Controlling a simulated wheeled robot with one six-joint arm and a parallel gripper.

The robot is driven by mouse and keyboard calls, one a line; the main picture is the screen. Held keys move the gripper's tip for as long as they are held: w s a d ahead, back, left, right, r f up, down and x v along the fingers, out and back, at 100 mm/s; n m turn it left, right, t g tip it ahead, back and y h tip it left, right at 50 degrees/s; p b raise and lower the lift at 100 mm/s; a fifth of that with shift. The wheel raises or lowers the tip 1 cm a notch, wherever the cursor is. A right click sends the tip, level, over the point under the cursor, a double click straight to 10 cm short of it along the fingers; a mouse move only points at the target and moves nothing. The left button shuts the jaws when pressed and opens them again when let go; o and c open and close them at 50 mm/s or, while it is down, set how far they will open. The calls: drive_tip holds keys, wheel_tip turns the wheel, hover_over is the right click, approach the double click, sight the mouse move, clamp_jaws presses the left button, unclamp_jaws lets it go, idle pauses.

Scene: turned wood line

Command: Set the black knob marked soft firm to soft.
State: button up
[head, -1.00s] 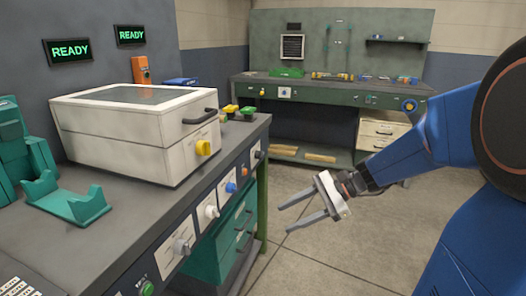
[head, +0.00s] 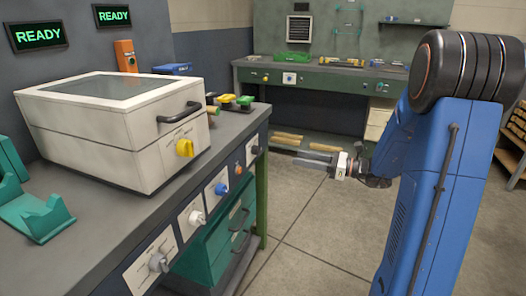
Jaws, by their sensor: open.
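A small black knob (head: 256,150) sits at the far right end of the row of controls on the near bench's front panel. Its label and pointer are too small to read. My gripper (head: 299,155) is open and empty, with its fingers reaching left. In the picture it lies right of the black knob, apart from it, over the floor beyond the bench end.
The near bench (head: 105,240) also carries grey (head: 158,262), white (head: 197,217), blue (head: 221,189) and orange (head: 238,167) controls. A white lidded box (head: 85,140) with a yellow knob (head: 184,148) stands on top. Floor (head: 320,220) right of the bench is clear.

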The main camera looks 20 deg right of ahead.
sight(257, 150)
drive_tip(key=x, duration=1.5)
drive_tip(key=shift+a, duration=0.2)
drive_tip(key=shift+w, duration=0.1)
drive_tip(key=c, duration=1.1)
